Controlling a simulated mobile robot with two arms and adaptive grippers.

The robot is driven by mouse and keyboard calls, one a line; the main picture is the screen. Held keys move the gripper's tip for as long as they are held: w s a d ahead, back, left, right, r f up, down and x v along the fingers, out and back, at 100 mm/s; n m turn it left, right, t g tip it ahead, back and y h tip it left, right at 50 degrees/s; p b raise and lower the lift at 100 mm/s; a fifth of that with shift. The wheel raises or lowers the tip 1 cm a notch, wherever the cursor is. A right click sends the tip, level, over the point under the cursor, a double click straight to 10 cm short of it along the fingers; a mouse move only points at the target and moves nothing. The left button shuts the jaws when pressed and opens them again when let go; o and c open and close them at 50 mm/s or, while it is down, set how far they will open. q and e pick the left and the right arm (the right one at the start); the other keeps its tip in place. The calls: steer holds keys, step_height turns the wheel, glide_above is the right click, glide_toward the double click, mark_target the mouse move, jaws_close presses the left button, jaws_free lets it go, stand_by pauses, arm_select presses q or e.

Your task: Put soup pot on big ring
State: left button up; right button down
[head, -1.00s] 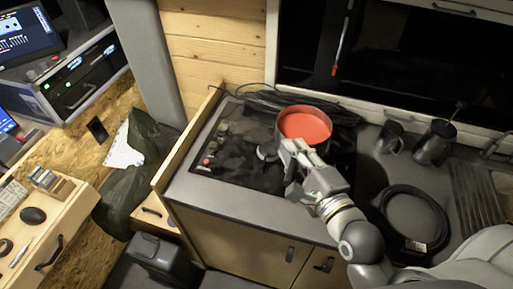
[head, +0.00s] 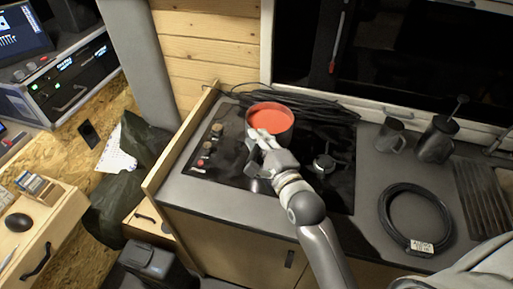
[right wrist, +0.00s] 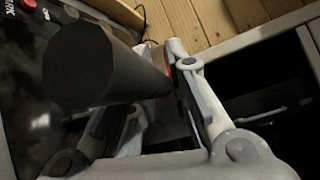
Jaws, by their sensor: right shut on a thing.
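The soup pot (head: 270,118) is dark outside with red soup inside. In the head view it is upright over the back left part of the black hob (head: 228,165). My right gripper (head: 256,143) is shut on its near left side. A dark grey part of the pot (right wrist: 85,65) fills the upper left of the right wrist view, beside the fingers. The pot and gripper hide the ring area below them, and I cannot tell whether the pot touches the hob. Another ring (head: 323,165) shows bare at the hob's right. My left gripper is not in view.
Black cables (head: 310,107) lie behind the hob. A mug (head: 391,135) and a dark jug (head: 436,140) stand at the right, with a cable coil (head: 416,218) in front. A wooden edge board (head: 180,140) borders the hob's left. Hob knobs (head: 207,148) sit near it.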

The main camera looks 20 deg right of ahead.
steer(key=f, duration=0.1)
steer(key=w+f+p, duration=0.1)
steer(key=shift+a+f, duration=0.2)
steer(key=shift+f, duration=0.8)
steer(key=c, duration=1.8)
jaws_free()
steer(key=shift+f, duration=0.2)
steer(key=o, duration=0.4)
steer(key=shift+s, duration=0.1)
steer(key=shift+o, duration=0.2)
steer(key=s+d+r+b, duration=0.1)
steer(key=s+b, duration=0.1)
steer(key=s, duration=1)
steer(key=shift+d+b, duration=0.2)
steer(key=shift+b, duration=0.2)
